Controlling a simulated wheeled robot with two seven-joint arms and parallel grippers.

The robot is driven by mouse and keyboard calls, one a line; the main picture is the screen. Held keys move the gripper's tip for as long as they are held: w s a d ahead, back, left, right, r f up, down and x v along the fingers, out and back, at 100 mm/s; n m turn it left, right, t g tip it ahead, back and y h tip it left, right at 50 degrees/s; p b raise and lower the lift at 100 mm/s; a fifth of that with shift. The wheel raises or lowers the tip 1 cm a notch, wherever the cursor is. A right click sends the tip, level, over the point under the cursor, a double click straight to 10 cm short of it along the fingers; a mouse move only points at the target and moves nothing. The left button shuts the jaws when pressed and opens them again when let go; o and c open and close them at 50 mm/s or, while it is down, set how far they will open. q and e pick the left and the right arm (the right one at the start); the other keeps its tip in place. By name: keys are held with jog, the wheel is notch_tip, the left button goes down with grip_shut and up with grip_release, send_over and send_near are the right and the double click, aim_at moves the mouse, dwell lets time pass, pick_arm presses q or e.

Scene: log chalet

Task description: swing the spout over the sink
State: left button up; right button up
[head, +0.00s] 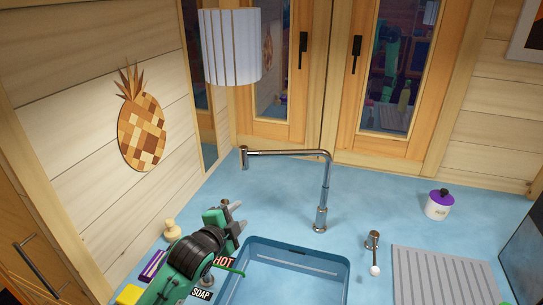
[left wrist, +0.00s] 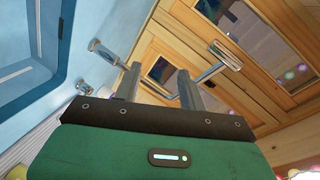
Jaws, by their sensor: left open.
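The chrome tap (head: 322,195) stands on the blue counter behind the sink (head: 341,263). Its long spout (head: 285,153) points left, over the counter beside the window and not over the basin. The spout's tip is at its left end. My left gripper (head: 240,215) is open and empty, lower in the picture than the spout and left of the tap's column, apart from both. In the left wrist view the open fingers (left wrist: 160,82) point toward the spout (left wrist: 206,72), which shows partly behind the right finger. My right gripper is not in view.
A lever with a white knob (head: 374,250) stands right of the tap, by a ribbed grey drainer (head: 440,275). A purple-lidded jar (head: 438,204) is further right. HOT (head: 224,261) and SOAP (head: 202,294) labels lie near my left arm. A striped lampshade (head: 231,46) hangs above the spout.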

aim_at(266, 155)
pick_arm(q)
jog(key=w+d+r+m+t+h, duration=0.25)
jog(key=w+r+m, duration=0.3)
jog(key=r, duration=0.45)
jog(key=shift+g, duration=0.45)
jog(key=p+x, duration=0.4)
jog(key=x, duration=0.8)
jog(key=shift+f+p, duration=0.1)
jog(key=shift+p, duration=0.3)
jog(key=shift+p+x, duration=0.3)
jog(key=shift+x, duration=0.75)
jog(key=shift+f, duration=0.1)
jog(key=shift+c, duration=0.5)
grip_shut()
